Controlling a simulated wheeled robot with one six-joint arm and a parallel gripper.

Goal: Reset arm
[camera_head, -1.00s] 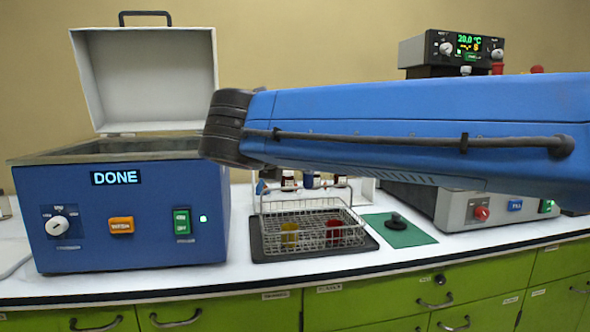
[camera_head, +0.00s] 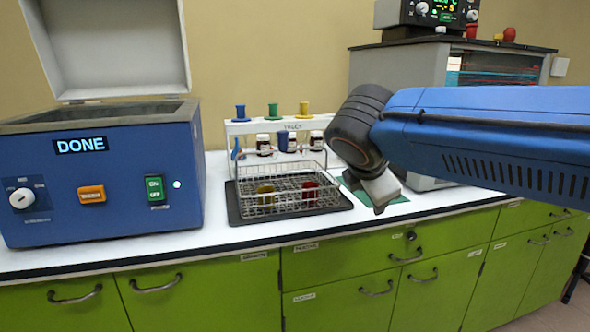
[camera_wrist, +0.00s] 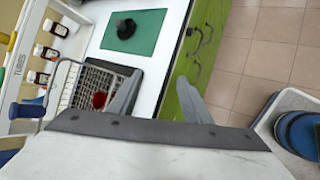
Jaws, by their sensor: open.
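My blue arm reaches in from the right in the head view, with its dark wrist bent downward. My gripper (camera_head: 380,208) hangs over the right part of the counter, in front of the green mat. In the wrist view, the two grey fingers of my gripper (camera_wrist: 158,90) are spread apart with nothing between them. They point toward the counter's front edge and the green drawers. In the wrist view, the wire basket (camera_wrist: 72,90) and the green mat (camera_wrist: 145,25) with a black round piece (camera_wrist: 125,28) lie beyond and left of the fingers.
A blue bath (camera_head: 110,200) reading DONE stands at left with its lid (camera_head: 110,45) open. The wire basket (camera_head: 290,185) sits on a dark tray (camera_head: 240,215), before a white rack (camera_head: 240,128) with coloured plugs. A grey cabinet (camera_head: 400,65) stands behind my arm.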

